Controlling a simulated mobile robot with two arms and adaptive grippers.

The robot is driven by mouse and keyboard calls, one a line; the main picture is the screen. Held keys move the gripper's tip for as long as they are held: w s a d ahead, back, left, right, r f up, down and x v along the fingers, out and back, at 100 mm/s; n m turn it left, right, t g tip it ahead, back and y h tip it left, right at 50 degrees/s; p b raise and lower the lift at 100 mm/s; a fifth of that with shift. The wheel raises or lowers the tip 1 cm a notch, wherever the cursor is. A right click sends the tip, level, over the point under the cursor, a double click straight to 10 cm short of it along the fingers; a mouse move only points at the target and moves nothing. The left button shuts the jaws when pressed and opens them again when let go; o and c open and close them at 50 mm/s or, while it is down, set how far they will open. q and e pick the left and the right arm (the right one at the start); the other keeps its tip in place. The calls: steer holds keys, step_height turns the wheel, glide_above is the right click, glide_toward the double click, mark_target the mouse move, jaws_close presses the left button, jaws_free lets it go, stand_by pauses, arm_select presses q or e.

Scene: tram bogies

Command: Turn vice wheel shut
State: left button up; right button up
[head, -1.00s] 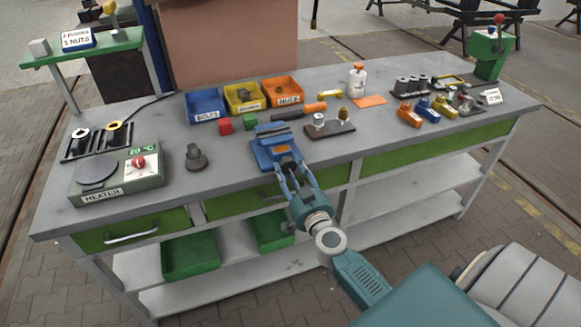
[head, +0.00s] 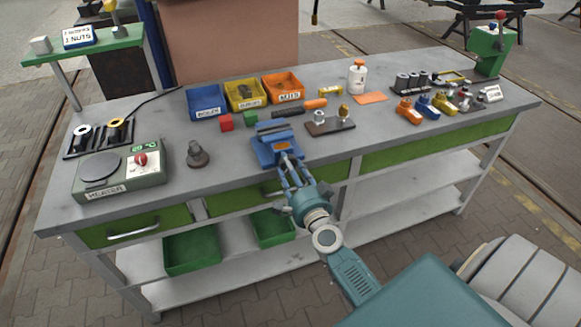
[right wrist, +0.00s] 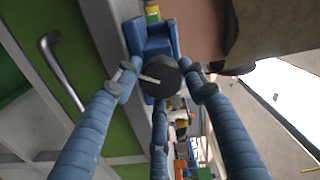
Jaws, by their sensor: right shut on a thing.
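The blue vice (head: 268,150) stands at the front edge of the bench. It also shows at the top of the right wrist view (right wrist: 150,38). Its wheel, a dark round disc with a pale bar across it (right wrist: 160,78), faces my right wrist camera. My right gripper (head: 290,160) reaches the vice from the front. In the right wrist view its blue fingers (right wrist: 162,84) stand around the wheel, shut on its rim. In the head view the fingers hide the wheel. My left gripper is not in view.
A dark round-based part (head: 197,155) and the heater (head: 120,173) stand to the left. A green drawer front (head: 258,197) is below the vice.

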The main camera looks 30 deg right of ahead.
steer(key=m+p, duration=0.2)
steer(key=m, duration=1)
steer(key=r+m+p, duration=0.1)
steer(key=m, duration=1)
steer(key=d+m+p, duration=0.1)
steer(key=m+p, duration=0.1)
steer(key=m, duration=1)
steer(key=shift+r+m+p, duration=0.2)
steer(key=shift+m+p, duration=0.1)
steer(key=m+p, duration=0.1)
steer(key=m, duration=0.2)
steer(key=shift+m, duration=0.3)
steer(key=m, duration=0.1)
steer(key=m+p, duration=0.1)
steer(key=m, duration=0.1)
steer(key=shift+f+m+p, duration=0.2)
steer(key=shift+m+p, duration=0.1)
steer(key=shift+s+a+f+m+p, duration=0.1)
steer(key=shift+f+m+p, duration=0.1)
steer(key=shift+m+p, duration=1.15)
steer(key=shift+a+f+m+p, duration=0.1)
steer(key=shift+f+m+p, duration=0.25)
steer(key=shift+m, duration=1.85)
steer(key=shift+s+a+f+m+p, duration=0.1)
steer(key=shift+m+p, duration=0.9)
steer(key=shift+m, duration=0.75)
